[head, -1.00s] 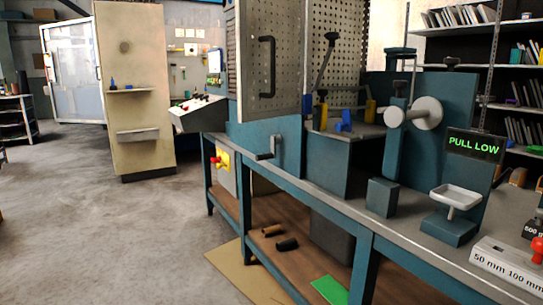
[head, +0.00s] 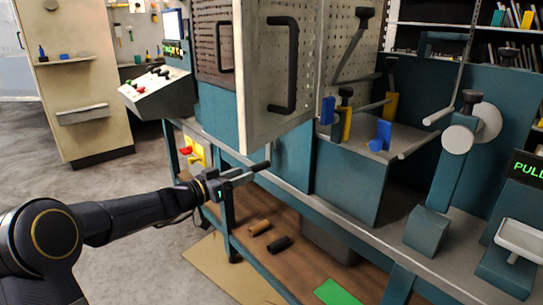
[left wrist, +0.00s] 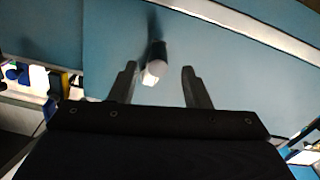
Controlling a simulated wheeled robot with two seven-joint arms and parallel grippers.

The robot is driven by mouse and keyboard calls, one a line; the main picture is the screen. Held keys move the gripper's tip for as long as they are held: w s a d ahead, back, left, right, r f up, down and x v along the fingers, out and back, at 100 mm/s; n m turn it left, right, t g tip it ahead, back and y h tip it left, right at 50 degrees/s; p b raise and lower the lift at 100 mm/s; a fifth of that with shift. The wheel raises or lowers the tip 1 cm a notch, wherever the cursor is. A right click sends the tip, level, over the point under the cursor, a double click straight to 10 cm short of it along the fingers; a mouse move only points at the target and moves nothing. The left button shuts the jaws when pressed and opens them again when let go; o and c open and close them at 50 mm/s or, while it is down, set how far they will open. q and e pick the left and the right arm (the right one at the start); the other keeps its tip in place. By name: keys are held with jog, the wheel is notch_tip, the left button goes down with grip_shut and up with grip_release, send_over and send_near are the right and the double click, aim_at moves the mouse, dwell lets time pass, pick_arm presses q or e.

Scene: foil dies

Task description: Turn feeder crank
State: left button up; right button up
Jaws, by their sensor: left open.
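In the left wrist view, a short dark knob with a pale, lit end, apparently the feeder crank's grip (left wrist: 154,68), stands out from the blue-green panel between my fingers, with gaps on both sides. My left gripper (left wrist: 159,76) is open around or just short of it; depth is unclear. In the head view my left gripper (head: 246,177) reaches in from the left to the front of the blue-green machine (head: 215,115). There the crank is largely hidden by the gripper. My right gripper is not in view.
A perforated guard door (head: 292,75) with a black handle stands above the gripper. A lower shelf (head: 262,222) holds two small rolls. A sloped control console (head: 158,92) stands behind.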

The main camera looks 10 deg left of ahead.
aim_at(261, 167)
pick_arm(q)
jog(key=x, duration=0.7)
jog(key=shift+w+d, duration=0.2)
jog(key=shift+d, duration=0.05)
grip_shut()
